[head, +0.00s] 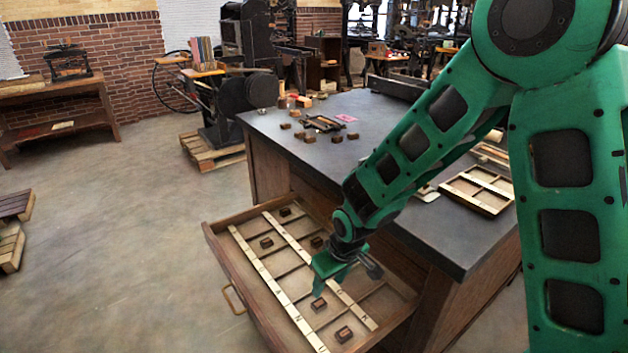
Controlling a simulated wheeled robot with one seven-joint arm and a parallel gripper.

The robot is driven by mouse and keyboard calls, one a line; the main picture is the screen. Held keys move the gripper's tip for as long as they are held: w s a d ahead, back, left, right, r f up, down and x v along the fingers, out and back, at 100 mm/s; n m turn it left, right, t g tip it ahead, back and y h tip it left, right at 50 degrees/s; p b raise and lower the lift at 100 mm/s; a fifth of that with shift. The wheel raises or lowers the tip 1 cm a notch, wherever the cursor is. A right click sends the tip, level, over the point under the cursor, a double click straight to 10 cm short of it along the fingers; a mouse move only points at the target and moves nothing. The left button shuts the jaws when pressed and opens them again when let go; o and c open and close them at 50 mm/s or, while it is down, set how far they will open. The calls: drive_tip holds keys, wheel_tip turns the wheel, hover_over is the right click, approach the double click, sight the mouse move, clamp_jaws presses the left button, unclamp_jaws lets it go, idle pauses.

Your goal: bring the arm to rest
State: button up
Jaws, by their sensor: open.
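My green arm reaches in from the right of the head view, over the dark-topped table (375,125). My gripper (320,290) points down over the open wooden drawer (222,262). It is open, and I see nothing held in it. A small brown block (319,304) lies in the drawer just below the fingertips; I cannot tell whether they touch. Other brown blocks (344,333) lie in separate compartments of the drawer. The arm hides part of the table top and the drawer's far right side.
The drawer juts out from the table with pale lettered strips (270,285) across it. Several small blocks (284,126) and a wooden tray (478,190) lie on the table top. A hand press (245,90) stands behind. The floor (120,230) at left is mostly clear.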

drive_tip(key=s+d+r+m+t+h, duration=0.1)
drive_tip(key=s+d+r+m, duration=0.35)
drive_tip(key=d+r, duration=0.7)
drive_tip(key=s+d+r+m+t+h, duration=0.1)
drive_tip(key=s+d+r+m, duration=0.3)
drive_tip(key=d+r, duration=0.75)
drive_tip(key=s+d+f+m+g, duration=0.2)
drive_tip(key=s+d, duration=0.4)
drive_tip(key=s, duration=0.2)
drive_tip(key=s+d+f+m+g, duration=0.1)
drive_tip(key=s+d+m+g, duration=0.1)
drive_tip(key=s+d, duration=0.4)
drive_tip(key=s, duration=0.3)
drive_tip(key=shift+f+m+g+y, duration=0.3)
drive_tip(key=shift+f+m, duration=0.05)
drive_tip(key=shift+f, duration=0.05)
drive_tip(key=shift+w+f, duration=0.25)
drive_tip(key=shift+w, duration=0.4)
